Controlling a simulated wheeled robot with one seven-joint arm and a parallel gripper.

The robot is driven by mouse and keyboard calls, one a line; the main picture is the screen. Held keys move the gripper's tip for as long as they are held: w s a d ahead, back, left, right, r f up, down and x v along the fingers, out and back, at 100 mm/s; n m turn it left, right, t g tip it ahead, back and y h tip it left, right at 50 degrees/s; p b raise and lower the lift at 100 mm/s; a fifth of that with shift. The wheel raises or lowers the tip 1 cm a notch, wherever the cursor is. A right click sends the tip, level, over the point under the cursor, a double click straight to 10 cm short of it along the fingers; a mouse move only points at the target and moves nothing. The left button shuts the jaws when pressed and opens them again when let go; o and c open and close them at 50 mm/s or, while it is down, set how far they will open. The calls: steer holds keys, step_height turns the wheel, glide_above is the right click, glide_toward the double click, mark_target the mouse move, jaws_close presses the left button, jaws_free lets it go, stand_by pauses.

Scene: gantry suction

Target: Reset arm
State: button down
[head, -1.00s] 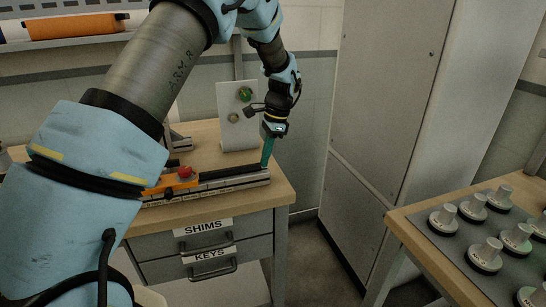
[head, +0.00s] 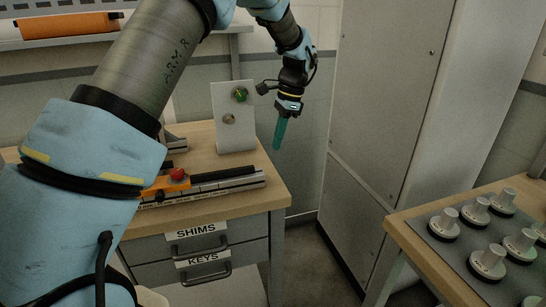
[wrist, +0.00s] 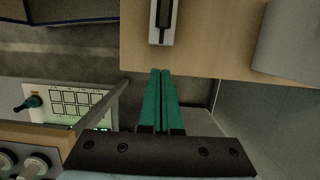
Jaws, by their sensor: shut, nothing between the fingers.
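My gripper (head: 279,136) hangs in the air just past the right end of the wooden bench, with its green fingers pointing down. The wrist view shows the two green fingers (wrist: 160,75) side by side, shut with nothing held. Past the fingertips in that view lies the end of the metal rail (wrist: 162,25) on the bench top. In the head view the rail (head: 215,186) lies along the bench's front, left of my gripper and apart from it.
The bench (head: 180,213) has drawers labelled SHIMS and KEYS. An upright panel (head: 234,115) with a green button stands at its back. A tall grey cabinet (head: 385,110) stands to the right. At lower right, a table (head: 420,256) carries several knobbed discs.

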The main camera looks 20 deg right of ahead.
steer(key=w+a+r+n+h, duration=0.1)
steer(key=a+r+n+h, duration=0.15)
steer(key=a+n, duration=1.1)
steer(key=s+a+f+n, duration=0.1)
steer(key=s+a, duration=0.3)
steer(key=a, duration=0.4)
steer(key=s+a+n+t, duration=0.1)
steer(key=s+a, duration=0.3)
steer(key=a, duration=0.4)
steer(key=s+a+f+n, duration=0.1)
steer(key=s+a, duration=0.3)
steer(key=a, duration=0.4)
steer(key=shift+f+n+b, duration=0.3)
steer(key=shift+f+n, duration=0.05)
steer(key=shift+n, duration=0.5)
steer(key=shift+w+h, duration=0.1)
steer(key=shift+h, duration=0.15)
